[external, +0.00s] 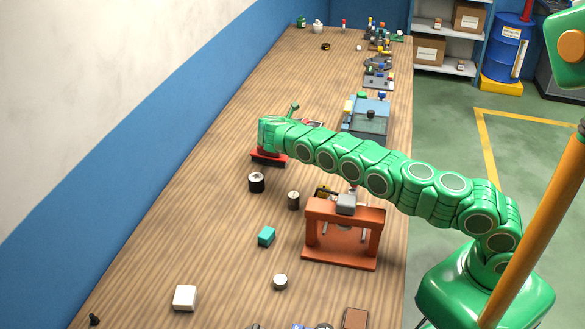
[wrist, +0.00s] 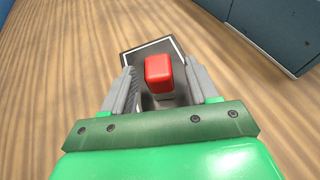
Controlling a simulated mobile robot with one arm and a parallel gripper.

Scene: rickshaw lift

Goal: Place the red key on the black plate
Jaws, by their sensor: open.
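In the wrist view the red key (wrist: 158,70) is a rounded red block with a pale lower part. It stands between the fingers of my gripper (wrist: 160,82), which are open with a gap on each side of it. The black plate (wrist: 140,58), dark with a white border, shows behind and under the red key. The key seems to be over or on the plate; contact is hidden. In the external view my gripper (external: 268,150) is low over the table, and red and black parts show under it, mostly covered.
A blue-grey box (external: 369,115) stands to the right of my gripper and shows at the wrist view's upper right (wrist: 280,30). Dark cylinders (external: 256,183), a teal block (external: 266,237) and an orange stand (external: 343,232) are nearer the camera. Bare wood lies left.

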